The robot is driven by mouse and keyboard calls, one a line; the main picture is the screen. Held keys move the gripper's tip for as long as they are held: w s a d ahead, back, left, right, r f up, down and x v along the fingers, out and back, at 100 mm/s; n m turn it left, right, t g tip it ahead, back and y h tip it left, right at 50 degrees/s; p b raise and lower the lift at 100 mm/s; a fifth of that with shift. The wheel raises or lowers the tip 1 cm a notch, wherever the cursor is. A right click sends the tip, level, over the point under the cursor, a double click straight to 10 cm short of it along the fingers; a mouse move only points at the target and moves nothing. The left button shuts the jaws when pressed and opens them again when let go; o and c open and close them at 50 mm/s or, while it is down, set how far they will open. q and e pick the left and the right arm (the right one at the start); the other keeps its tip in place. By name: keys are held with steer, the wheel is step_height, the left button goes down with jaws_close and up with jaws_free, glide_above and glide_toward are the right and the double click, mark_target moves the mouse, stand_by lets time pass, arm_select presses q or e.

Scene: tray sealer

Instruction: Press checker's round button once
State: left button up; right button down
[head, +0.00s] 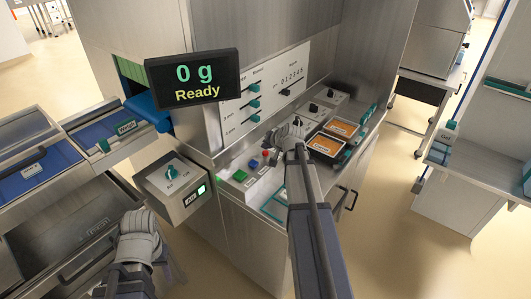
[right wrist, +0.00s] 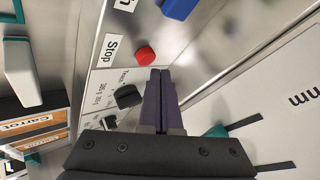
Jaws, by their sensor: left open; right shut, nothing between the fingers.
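The display (head: 193,77) reads "0 g Ready" in the head view. Below it, the machine's ledge carries a green button (head: 239,175), a red button (head: 253,163) and a blue one. In the right wrist view the red button (right wrist: 145,55) is round, beside a "Stop" label, with part of the blue button (right wrist: 180,8) above it. I cannot tell which one is the checker's. My right gripper (right wrist: 160,74) is shut and empty, its tips just below the red button in that picture; contact cannot be told. My left gripper (head: 138,222) is open at lower left, away from the buttons.
A box with a teal knob (head: 171,172) juts out from the machine's left side. Trays with orange labels (head: 340,128) lie right of my right gripper. Black knobs (right wrist: 128,96) stand close to its fingers. An upright panel with sliders (head: 270,90) rises behind the ledge.

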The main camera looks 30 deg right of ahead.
mark_target(266, 154)
stand_by(0.8)
steer(key=shift+f+b, duration=0.45)
steer(key=shift+f+b, duration=0.45)
steer(key=shift+b, duration=0.05)
stand_by(0.5)
steer(key=shift+r, duration=0.1)
steer(key=shift+r+p, duration=0.8)
steer(key=shift+p, duration=0.15)
step_height(266, 154, up, 5)
steer(key=p, duration=0.5)
steer(key=shift+r, duration=0.1)
